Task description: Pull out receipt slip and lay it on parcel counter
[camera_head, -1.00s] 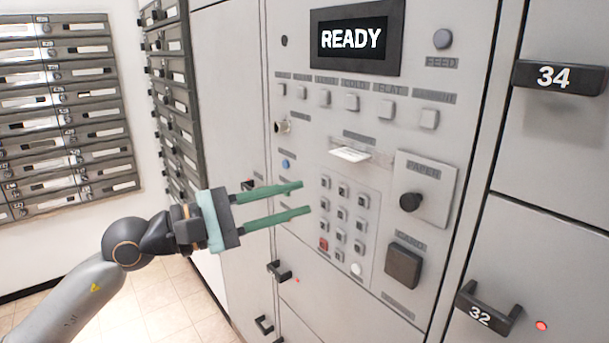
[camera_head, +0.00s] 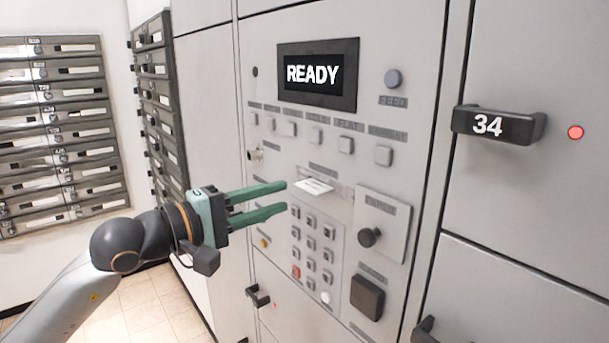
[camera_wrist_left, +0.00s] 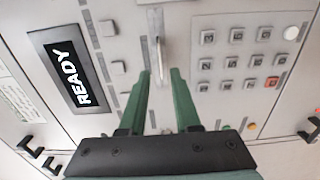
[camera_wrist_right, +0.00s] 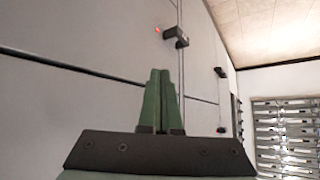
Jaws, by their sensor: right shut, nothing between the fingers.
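The receipt slip (camera_head: 314,186) is a small white slip sticking out of a slot in the grey machine panel, above the keypad. In the left wrist view the slip (camera_wrist_left: 159,54) shows edge-on, just beyond and between the fingertips. My left gripper (camera_head: 286,196) is open, with its green fingers pointing at the slip from the left, a short gap away. The left gripper (camera_wrist_left: 160,72) is empty. My right gripper (camera_wrist_right: 161,72) is shut and empty, away from the slip, in front of plain grey locker doors. I cannot make out a parcel counter in any view.
The panel carries a READY screen (camera_head: 317,74), a keypad (camera_head: 313,245) and a black knob (camera_head: 369,237). A locker handle marked 34 (camera_head: 498,125) juts out at right. Mailboxes (camera_head: 60,130) line the left wall. Open floor (camera_head: 140,300) lies at lower left.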

